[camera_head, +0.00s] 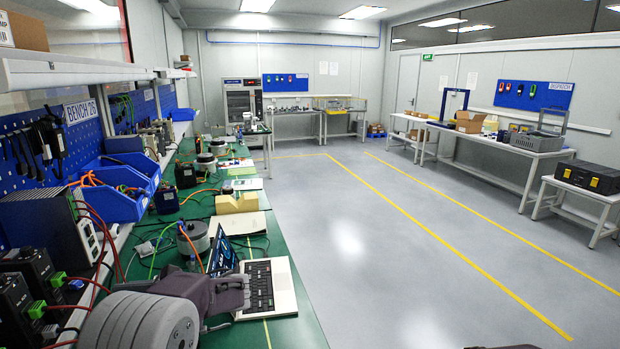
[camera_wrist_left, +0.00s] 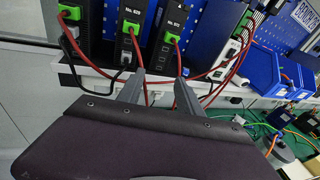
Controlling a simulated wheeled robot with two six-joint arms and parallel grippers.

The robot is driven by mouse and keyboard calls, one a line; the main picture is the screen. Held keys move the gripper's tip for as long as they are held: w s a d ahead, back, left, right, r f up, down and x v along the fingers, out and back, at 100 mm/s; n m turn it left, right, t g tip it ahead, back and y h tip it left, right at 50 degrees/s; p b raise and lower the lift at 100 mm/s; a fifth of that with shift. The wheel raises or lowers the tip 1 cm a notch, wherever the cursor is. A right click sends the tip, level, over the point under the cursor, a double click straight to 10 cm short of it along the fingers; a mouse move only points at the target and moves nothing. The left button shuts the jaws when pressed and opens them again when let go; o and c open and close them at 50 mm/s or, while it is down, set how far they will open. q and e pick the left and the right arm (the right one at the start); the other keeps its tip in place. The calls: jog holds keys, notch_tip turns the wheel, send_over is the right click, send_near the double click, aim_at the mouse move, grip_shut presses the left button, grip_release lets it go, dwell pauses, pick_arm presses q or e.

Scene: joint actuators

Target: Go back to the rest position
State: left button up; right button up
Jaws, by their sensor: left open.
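My left gripper (camera_head: 243,287) reaches in from the lower left, over the green bench and at the left edge of the open laptop's keyboard (camera_head: 270,285). I cannot tell whether it touches the laptop. In the left wrist view my left gripper (camera_wrist_left: 158,88) shows two dark fingers spread apart, with nothing between them. Beyond the fingers are black drive units with green connectors (camera_wrist_left: 130,25) and red cables.
Black drive units (camera_head: 28,290) stand at the left. The grey floor (camera_head: 400,240) right of the bench is clear.

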pick_arm(q)
jog(key=s+d+f+n+g+h+p, duration=0.2)
jog(key=s+d+f+n+h, duration=0.65)
jog(key=s+f, duration=0.55)
jog(key=d+f+n+t+h, duration=0.3)
jog(key=d+f+n+h, duration=0.2)
jog(key=d, duration=0.8)
jog(key=n+h, duration=0.3)
jog(key=shift+s+d+f, duration=0.2)
jog(key=shift+s+d, duration=0.05)
jog(key=shift+s, duration=0.15)
jog(key=shift+o, duration=0.3)
jog(key=shift+w+n, duration=0.2)
jog(key=shift+n, duration=0.25)
jog(key=shift+a, duration=0.1)
jog(key=shift+s, duration=0.15)
